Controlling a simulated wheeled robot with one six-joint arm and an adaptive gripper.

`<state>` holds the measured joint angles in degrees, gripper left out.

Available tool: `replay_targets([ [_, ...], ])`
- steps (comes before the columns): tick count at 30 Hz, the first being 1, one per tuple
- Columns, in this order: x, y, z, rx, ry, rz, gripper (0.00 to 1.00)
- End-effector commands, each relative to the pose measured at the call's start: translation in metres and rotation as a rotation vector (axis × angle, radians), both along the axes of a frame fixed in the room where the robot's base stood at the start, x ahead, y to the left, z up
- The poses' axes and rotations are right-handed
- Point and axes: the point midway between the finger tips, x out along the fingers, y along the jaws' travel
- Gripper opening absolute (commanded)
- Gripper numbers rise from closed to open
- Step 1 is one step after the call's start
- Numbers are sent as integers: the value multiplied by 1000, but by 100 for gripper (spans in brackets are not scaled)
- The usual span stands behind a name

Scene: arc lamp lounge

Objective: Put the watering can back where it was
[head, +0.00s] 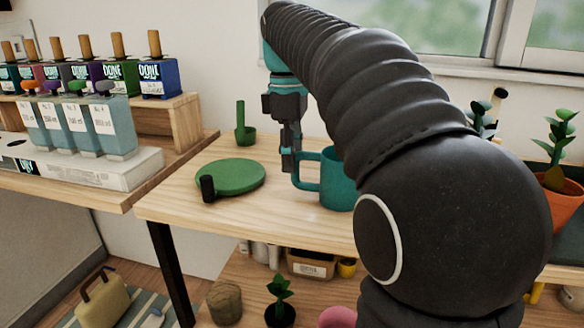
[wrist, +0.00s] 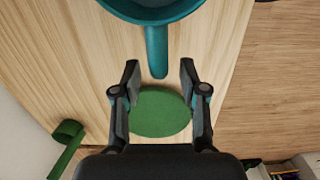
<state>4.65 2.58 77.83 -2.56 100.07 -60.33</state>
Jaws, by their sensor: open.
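A teal can with a side handle, taken to be the watering can (head: 336,185), stands upright on the wooden table (head: 180,210), partly hidden by my arm. No spout shows. In the wrist view its rim (wrist: 152,18) is at the top edge, and its handle (wrist: 157,50) points toward my gripper. My gripper (head: 290,165) is open, pointing down on the handle's side of the can. In the wrist view the fingertips (wrist: 158,72) are on either side of the handle's end; I cannot tell whether they touch it.
A flat green disc (head: 236,175) with a black stub at its edge lies left of the can. A small green holder (head: 245,130) stands behind it. Bottles and boxes (head: 105,125) fill the left shelf. Potted plants (head: 562,180) stand right. The table's front left is bare.

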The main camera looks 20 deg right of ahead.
Motion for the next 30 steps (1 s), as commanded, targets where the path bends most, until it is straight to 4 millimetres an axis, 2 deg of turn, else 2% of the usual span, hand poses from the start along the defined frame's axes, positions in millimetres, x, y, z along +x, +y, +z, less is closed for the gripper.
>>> replay_targets([
  [1,1,1,14,-1,-3,0,43],
  [6,2,2,46,0,-1,0,43],
  [12,2,3,70,0,0,0,43],
  [18,1,3,78,0,0,0,43],
  [30,1,3,77,0,0,0,43],
])
